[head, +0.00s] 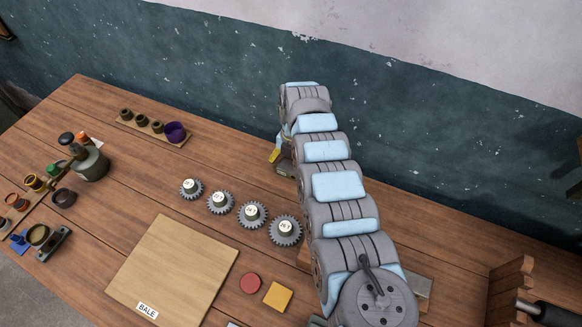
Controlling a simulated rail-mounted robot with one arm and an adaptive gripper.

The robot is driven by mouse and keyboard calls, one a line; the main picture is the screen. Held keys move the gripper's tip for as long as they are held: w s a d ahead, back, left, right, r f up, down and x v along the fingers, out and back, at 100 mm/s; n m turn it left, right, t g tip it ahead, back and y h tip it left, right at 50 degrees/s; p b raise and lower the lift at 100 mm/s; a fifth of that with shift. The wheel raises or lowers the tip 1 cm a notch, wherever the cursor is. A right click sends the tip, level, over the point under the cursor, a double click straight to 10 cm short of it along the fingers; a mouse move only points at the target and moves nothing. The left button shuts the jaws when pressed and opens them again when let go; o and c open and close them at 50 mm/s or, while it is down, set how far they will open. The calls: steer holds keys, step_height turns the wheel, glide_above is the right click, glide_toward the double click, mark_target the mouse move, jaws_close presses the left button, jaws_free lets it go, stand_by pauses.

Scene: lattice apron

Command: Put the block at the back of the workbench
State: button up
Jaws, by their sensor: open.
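My gripper (280,160) is open at the far end of my arm, low over the back part of the workbench (225,160). My arm hides much of it. A small yellow patch (274,155) shows at its tip; I cannot tell whether this is a block or part of the gripper. A flat yellow-orange square piece (278,297) lies near the front, right of a red round piece (250,283), well away from my gripper. I cannot tell whether either front piece is the block.
Several gears (253,213) stand in a row at mid-bench. A wooden board labelled BALE (175,265) lies in front. A rack with small cups (155,126) is at the back left. An oil can (90,163) and jars stand left. A wooden stand (508,285) is at right.

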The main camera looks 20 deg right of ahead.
step_height(320, 180, up, 10)
steer(key=d, duration=0.1)
steer(key=shift+w+r, duration=0.25)
steer(key=shift+w, duration=0.15)
